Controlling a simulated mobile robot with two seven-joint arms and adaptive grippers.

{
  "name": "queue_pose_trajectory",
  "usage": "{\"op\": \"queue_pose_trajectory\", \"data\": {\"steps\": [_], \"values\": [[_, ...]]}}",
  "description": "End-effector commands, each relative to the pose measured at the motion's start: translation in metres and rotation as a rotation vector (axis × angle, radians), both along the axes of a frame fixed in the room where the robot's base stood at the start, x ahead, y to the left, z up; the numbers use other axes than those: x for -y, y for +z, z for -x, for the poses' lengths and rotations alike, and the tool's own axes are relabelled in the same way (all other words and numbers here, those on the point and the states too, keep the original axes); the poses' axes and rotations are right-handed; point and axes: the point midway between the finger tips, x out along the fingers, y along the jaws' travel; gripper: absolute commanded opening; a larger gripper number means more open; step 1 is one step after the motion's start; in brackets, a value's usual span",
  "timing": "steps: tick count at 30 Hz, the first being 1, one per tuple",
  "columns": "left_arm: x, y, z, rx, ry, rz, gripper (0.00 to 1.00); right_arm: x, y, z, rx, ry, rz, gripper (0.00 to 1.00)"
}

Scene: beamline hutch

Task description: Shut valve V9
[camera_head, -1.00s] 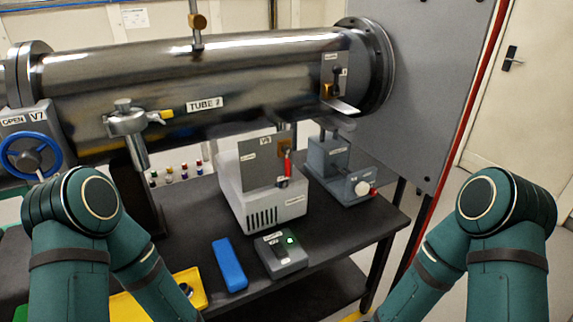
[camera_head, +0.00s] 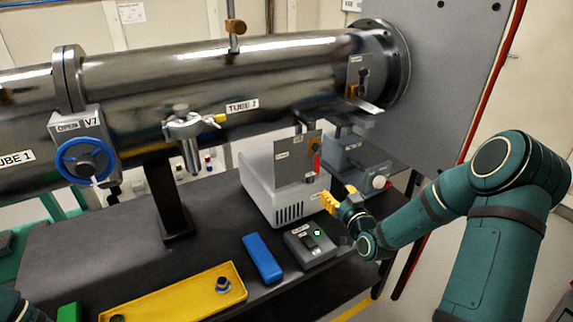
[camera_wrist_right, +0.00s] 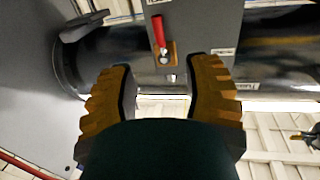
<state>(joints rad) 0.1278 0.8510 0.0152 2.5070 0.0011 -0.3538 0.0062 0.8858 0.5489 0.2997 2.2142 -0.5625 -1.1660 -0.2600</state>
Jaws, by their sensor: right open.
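A grey panel (camera_head: 292,160) hangs under the tube above a light grey pump-like box. It carries a red lever handle (camera_head: 317,163), the likely V9; its label is too small to read now. In the right wrist view the red lever (camera_wrist_right: 159,34) sits on a brass plate, angled a little off the panel's long axis. My right gripper (camera_head: 337,199) has yellow fingers and is just below and right of the lever, apart from it. In the wrist view this gripper (camera_wrist_right: 160,66) is open and empty, with the lever beyond its fingertips. My left gripper is out of view.
Valve V7 with a blue handwheel (camera_head: 85,160) and an OPEN sign is at left. The grey box (camera_head: 285,200), a control box with a green light (camera_head: 310,244), a blue block (camera_head: 262,258) and a yellow tray (camera_head: 170,300) stand on the black bench. A second lever (camera_head: 362,78) is at the tube's end.

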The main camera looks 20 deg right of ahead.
Motion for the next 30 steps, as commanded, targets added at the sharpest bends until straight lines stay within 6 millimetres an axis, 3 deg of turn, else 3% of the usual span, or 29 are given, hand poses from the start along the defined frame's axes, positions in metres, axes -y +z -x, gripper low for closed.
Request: {"op": "queue_pose_trajectory", "data": {"steps": [8, 21, 30], "values": [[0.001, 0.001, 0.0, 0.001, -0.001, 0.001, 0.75, 0.009, 0.007, -0.016, 0.026, -0.007, 0.018, 0.49], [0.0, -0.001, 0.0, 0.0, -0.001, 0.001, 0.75, 0.018, 0.007, -0.099, 0.024, -0.007, 0.017, 0.49], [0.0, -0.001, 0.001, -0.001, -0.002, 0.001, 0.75, 0.022, 0.007, -0.132, 0.022, -0.007, 0.016, 0.49]]}}
